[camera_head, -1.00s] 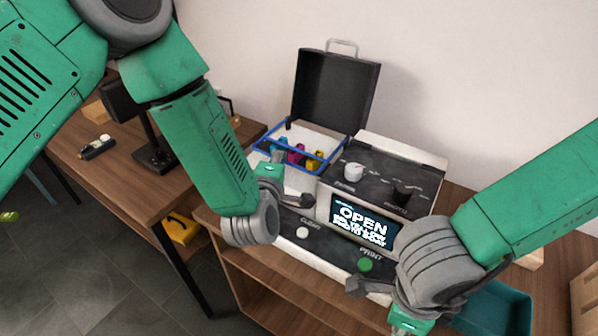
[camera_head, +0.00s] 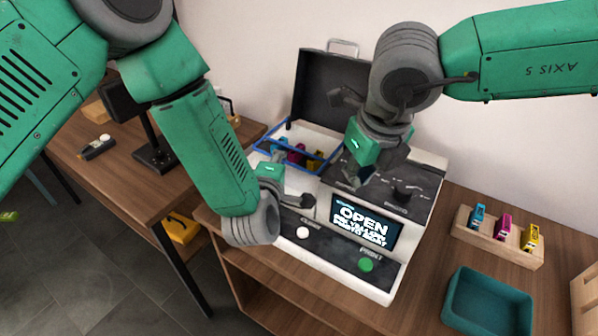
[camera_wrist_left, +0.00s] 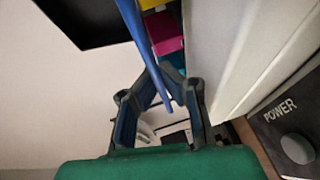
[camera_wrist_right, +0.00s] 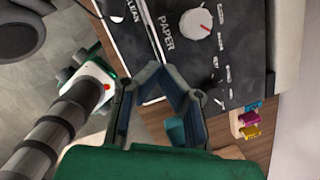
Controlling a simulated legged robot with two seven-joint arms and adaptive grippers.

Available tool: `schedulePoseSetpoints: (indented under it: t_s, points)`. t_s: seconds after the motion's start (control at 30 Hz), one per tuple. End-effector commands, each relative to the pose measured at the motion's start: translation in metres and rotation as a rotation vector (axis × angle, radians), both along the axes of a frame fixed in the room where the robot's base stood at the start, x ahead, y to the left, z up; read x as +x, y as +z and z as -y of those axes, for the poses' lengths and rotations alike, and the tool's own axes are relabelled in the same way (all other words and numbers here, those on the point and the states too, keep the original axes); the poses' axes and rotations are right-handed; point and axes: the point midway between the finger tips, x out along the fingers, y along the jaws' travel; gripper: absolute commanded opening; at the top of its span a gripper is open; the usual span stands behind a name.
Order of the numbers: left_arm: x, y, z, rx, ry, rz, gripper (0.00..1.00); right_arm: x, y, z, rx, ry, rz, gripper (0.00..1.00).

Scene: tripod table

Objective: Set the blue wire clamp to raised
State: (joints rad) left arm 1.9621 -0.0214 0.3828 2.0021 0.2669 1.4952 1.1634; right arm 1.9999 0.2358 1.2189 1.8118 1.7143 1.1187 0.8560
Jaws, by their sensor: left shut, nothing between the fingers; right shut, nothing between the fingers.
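The blue wire clamp (camera_head: 285,163) runs around the rim of the printer's open ink bay in the head view, above the coloured cartridges. Its exact angle is hard to tell. In the left wrist view, the blue wire (camera_wrist_left: 134,28) runs down toward my left fingertips, close to them; contact is unclear. My left gripper (camera_head: 308,200) is shut and empty just in front of the bay. My right gripper (camera_head: 354,184) is shut and empty over the printer's top panel, right of the bay. In the right wrist view, its fingers (camera_wrist_right: 153,68) point near the PAPER label.
The black lid (camera_head: 318,88) stands open behind the bay. The printer's screen (camera_head: 366,225) reads OPEN. A white knob (camera_wrist_right: 199,24) is near my right fingers. A wooden rack (camera_head: 495,240) of small cartridges and a teal bin (camera_head: 490,300) stand to the right.

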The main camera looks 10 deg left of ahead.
Motion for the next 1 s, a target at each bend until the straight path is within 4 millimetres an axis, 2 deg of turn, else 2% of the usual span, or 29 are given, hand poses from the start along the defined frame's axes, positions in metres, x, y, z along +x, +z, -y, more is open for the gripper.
schedulePoseSetpoints:
  t_s: [0.03, 0.23, 0.4, 0.5, 0.63, 0.77, 1.0]
  points:
    - [-0.005, -0.006, 0.0, 0.002, 0.0, -0.018, 0.0, 0.007, 0.0, -0.01, -0.003, -0.064, -0.001, 0.0]
    - [-0.005, -0.006, 0.0, 0.003, 0.0, -0.018, 0.0, 0.035, 0.005, -0.058, -0.002, -0.445, -0.002, 0.0]
    - [-0.005, -0.006, 0.0, 0.003, 0.0, -0.018, 0.0, 0.046, 0.01, -0.098, 0.016, -0.765, 0.003, 0.0]
    - [-0.005, -0.006, 0.0, 0.003, 0.0, -0.018, 0.0, 0.047, 0.012, -0.114, 0.029, -0.894, 0.005, 0.0]
    - [-0.005, -0.006, 0.0, 0.003, 0.001, -0.019, 0.0, 0.046, 0.013, -0.125, 0.038, -0.987, 0.007, 0.0]
    - [-0.005, -0.006, -0.001, 0.003, 0.002, -0.019, 0.0, 0.048, 0.006, -0.126, 0.04, -1.017, 0.006, 0.0]
    - [-0.005, -0.007, -0.001, 0.004, 0.003, -0.019, 0.0, 0.057, -0.034, -0.123, 0.039, -1.015, 0.004, 0.0]
